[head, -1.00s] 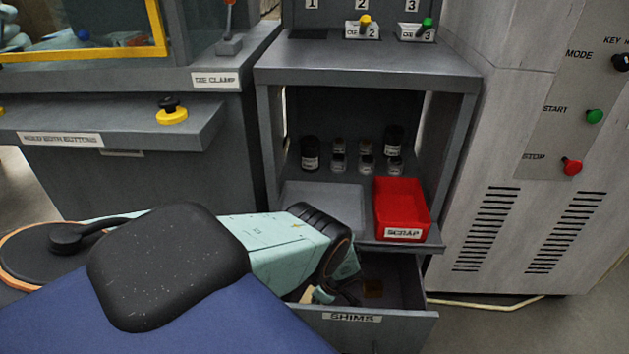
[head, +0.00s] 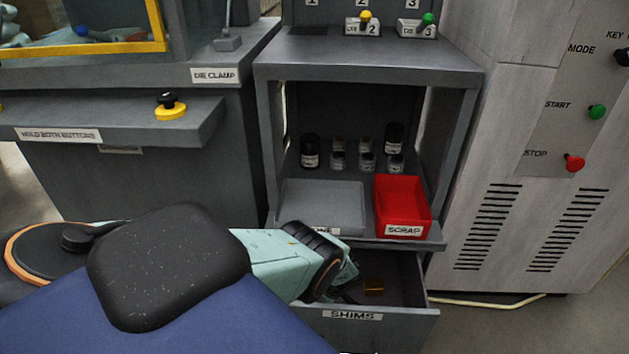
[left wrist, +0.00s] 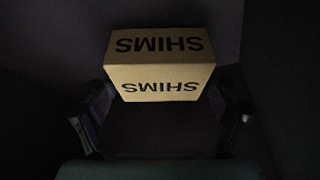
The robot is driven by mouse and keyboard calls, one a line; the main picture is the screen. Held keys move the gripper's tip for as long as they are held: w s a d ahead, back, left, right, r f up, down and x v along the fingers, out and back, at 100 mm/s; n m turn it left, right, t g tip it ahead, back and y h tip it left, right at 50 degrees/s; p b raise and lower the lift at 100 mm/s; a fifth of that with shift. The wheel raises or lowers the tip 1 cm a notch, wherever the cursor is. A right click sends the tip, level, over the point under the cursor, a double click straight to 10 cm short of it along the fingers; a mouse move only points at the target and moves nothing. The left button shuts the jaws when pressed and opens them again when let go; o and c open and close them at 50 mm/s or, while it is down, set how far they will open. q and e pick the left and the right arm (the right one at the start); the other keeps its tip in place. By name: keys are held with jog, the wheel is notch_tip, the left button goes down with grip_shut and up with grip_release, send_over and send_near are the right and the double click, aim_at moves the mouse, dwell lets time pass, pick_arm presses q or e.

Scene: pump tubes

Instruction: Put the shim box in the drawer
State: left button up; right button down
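The shim box (left wrist: 160,70) is a tan carton with black SHIMS lettering on two faces, seen close up in the left wrist view. My left gripper (left wrist: 162,98) has a finger at each side of it and appears shut on it, though the dark makes the contact hard to see. In the head view my left gripper (head: 338,280) reaches down into the open drawer (head: 412,318), labelled SHIMS, and hides the box there. My right gripper is not in view.
A small brown-orange item (head: 373,287) lies on the drawer floor. Above the drawer, a shelf holds a grey tray (head: 322,205), a red SCRAP bin (head: 402,207) and several small bottles (head: 366,160). A grey cabinet (head: 525,120) stands at the right.

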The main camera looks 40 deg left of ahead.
pick_arm(q)
jog(key=shift+o, duration=1.3)
jog(key=shift+r, duration=0.1)
jog(key=shift+r, duration=0.65)
jog(key=p+v, duration=0.8)
jog(key=v, duration=0.3)
jog(key=shift+r+p, duration=0.3)
jog(key=shift+r, duration=0.1)
jog(key=shift+d, duration=0.15)
